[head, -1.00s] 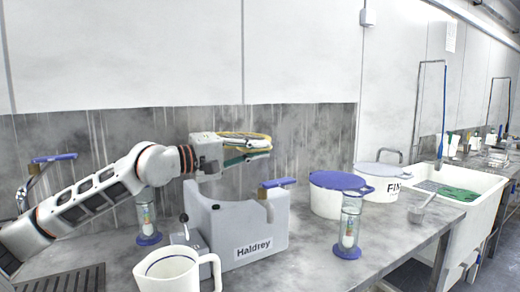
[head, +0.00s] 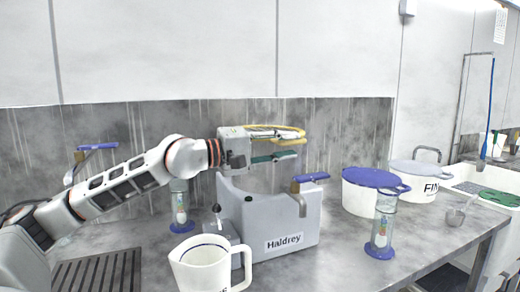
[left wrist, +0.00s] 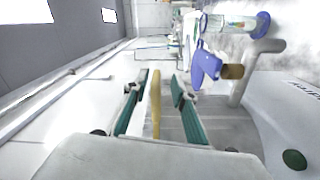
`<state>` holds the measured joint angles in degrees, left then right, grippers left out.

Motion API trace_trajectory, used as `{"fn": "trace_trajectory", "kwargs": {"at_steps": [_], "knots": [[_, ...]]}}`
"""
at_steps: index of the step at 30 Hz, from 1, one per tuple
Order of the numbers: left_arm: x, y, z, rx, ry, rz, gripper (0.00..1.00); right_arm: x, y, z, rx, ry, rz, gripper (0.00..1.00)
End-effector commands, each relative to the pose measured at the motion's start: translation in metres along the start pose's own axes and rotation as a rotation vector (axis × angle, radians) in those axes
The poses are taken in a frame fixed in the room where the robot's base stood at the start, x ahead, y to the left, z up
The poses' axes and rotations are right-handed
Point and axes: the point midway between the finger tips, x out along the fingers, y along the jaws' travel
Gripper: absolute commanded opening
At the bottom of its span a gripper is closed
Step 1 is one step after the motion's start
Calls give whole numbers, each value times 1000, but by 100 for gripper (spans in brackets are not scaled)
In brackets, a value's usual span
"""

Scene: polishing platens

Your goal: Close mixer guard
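The grey mixer (head: 275,222), labelled Haldrey, stands on the bench in the head view. Its guard, a yellow rim (head: 296,130), is raised above the mixer body. My left gripper (head: 275,146) is level with the guard, above the mixer. In the left wrist view a yellow bar (left wrist: 155,105) of the guard lies between the green pads of the left gripper (left wrist: 160,95). The fingers are apart, with gaps visible beside the bar. Much of the guard is hidden behind the gripper. My right gripper is not in view.
A white jug (head: 205,265) stands in front of the mixer. A clear cylinder (head: 382,228) and two lidded tubs, one blue-topped (head: 365,198), stand to the right. A wall (head: 340,150) rises behind.

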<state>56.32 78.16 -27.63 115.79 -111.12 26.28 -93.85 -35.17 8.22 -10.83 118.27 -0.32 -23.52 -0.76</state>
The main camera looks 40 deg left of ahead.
Motion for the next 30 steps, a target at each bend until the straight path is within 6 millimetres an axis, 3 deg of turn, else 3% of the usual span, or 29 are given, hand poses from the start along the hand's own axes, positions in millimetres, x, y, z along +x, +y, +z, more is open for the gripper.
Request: {"fn": "trace_trajectory", "kwargs": {"at_steps": [9,30], "knots": [[-32,-1,0,2,0,-4,26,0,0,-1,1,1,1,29],[-65,3,3,8,-7,-2,26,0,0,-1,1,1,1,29]]}}
